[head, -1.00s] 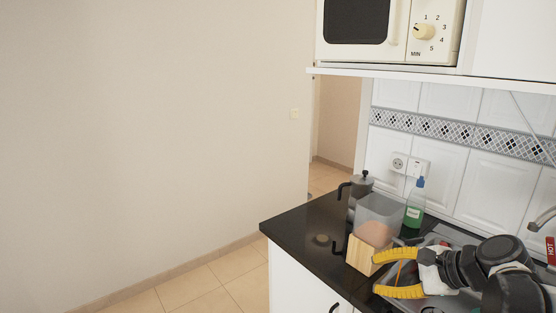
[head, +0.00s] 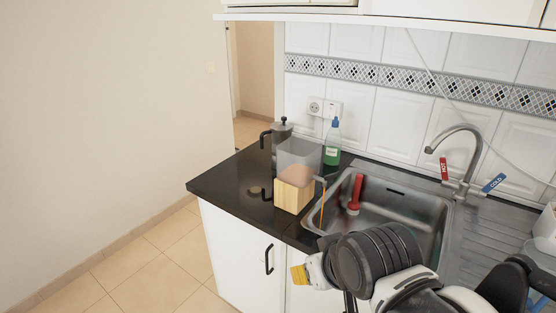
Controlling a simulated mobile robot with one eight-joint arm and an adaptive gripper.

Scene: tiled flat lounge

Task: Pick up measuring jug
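I cannot surely tell which thing is the measuring jug. A clear, square-sided container (head: 299,153) with a pinkish-brown lower part sits over a light wooden block (head: 293,196) on the dark worktop, left of the sink. A black handle sticks out at its lower left. Behind it stands a grey pot (head: 281,133) with a black side handle and a lid knob, partly hidden. My gripper (head: 299,275) is low in the head view, in front of the counter, below and apart from these things. One yellow finger pad shows; my arm hides the rest, so its opening is unclear.
A steel sink (head: 400,212) holds a red-handled tool (head: 355,192). A green bottle (head: 332,145) stands behind the container. The tap (head: 462,160) rises at the sink's back right. The worktop (head: 225,180) is largely clear at its left end. An overhead shelf (head: 400,22) crosses above.

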